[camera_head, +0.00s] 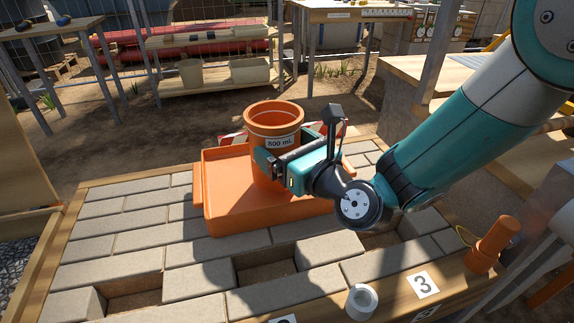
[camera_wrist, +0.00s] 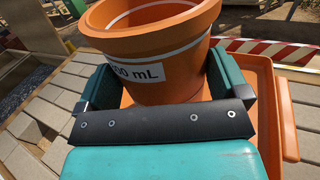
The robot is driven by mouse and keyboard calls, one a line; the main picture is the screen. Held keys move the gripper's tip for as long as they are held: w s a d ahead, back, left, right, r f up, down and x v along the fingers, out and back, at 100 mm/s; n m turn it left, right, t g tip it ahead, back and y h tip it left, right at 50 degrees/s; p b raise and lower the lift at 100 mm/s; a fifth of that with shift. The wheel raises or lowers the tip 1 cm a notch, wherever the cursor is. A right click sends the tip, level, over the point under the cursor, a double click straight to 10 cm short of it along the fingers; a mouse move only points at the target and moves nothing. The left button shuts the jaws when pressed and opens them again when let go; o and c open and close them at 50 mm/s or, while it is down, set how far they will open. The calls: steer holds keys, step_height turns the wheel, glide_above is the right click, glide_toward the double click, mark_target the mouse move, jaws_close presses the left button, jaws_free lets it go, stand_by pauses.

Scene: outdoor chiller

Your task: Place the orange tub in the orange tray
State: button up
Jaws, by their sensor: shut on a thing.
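The orange tub (camera_head: 275,119) is a round open pot with a white band and an "800 mL" label. It is upright, and its label also shows in the wrist view (camera_wrist: 137,75). My gripper (camera_head: 272,165) is shut on the tub, with one finger on each side of it in the wrist view (camera_wrist: 155,88). The orange tray (camera_head: 228,214) lies on the grey pavers, and the tub is over its inner area. The tub's base is hidden behind my gripper, so I cannot tell if it touches the tray floor.
The paved bench has open gaps (camera_head: 265,273) in front of the tray. A white ring-shaped piece (camera_head: 361,300) and an orange cylinder piece (camera_head: 494,243) are at the front right. A red-and-white striped strip (camera_wrist: 285,52) runs behind the tray.

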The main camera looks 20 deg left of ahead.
step_height(320, 180, down, 2)
steer(key=shift+b, duration=0.3)
steer(key=shift+r, duration=0.15)
steer(key=o, duration=1.7)
steer(key=shift+s+d, duration=0.1)
